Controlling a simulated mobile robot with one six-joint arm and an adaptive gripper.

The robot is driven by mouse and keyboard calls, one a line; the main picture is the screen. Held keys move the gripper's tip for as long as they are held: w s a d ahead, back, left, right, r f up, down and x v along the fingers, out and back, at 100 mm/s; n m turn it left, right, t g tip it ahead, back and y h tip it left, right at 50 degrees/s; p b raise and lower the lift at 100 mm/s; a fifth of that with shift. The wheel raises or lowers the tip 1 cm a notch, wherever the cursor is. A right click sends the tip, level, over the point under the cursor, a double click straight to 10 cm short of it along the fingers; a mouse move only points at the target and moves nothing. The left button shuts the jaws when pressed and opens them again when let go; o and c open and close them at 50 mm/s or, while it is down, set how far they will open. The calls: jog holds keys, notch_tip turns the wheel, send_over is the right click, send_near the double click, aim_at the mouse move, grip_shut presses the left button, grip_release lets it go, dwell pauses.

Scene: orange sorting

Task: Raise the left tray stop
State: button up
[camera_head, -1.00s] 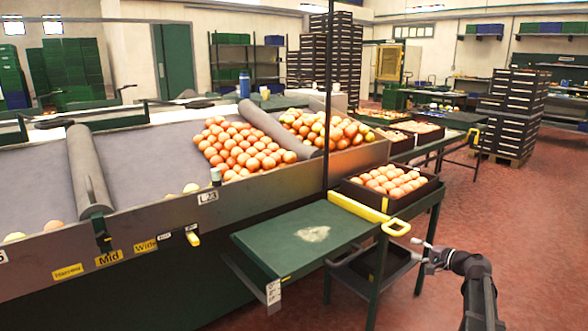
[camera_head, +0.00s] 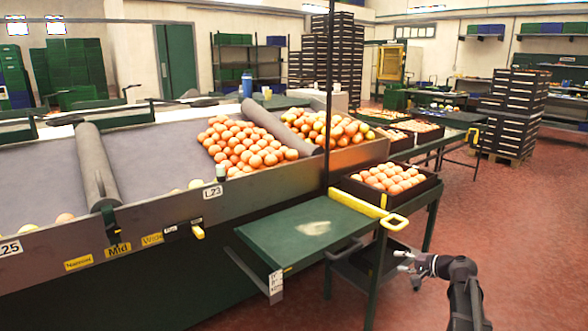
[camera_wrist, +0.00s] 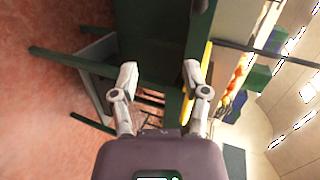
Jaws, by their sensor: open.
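In the wrist view a yellow strip (camera_wrist: 207,57), likely the same stop, shows just right of the fingers, partly hidden. My gripper (camera_head: 403,262) is open and empty, below and slightly right of the handle, apart from it. Both fingers of my gripper (camera_wrist: 160,76) show spread in the wrist view.
The stand's lower shelf (camera_head: 345,268) and legs are left of my gripper. A sloped sorting bed (camera_head: 150,150) with piled oranges fills the left. A dark upright post (camera_head: 330,90) rises behind the stand. Red floor (camera_head: 500,240) to the right is clear.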

jog(key=s+a+f+n+g+h, duration=0.3)
jog(key=s+a+f+n+g, duration=0.35)
jog(key=s+a, duration=0.65)
jog(key=s+a+f+n+g+h+p, duration=0.1)
jog(key=s+a+f+g+h, duration=0.15)
jog(key=s, duration=0.25)
jog(key=s+a+f+n+g+h, duration=0.1)
jog(key=s+a+f+h, duration=0.1)
jog(key=s+h, duration=0.3)
notch_tip(320, 180, up, 37)
jog(key=p, duration=3.7)
jog(key=shift+s+d+y, duration=0.15)
jog(key=shift+s+y, duration=0.3)
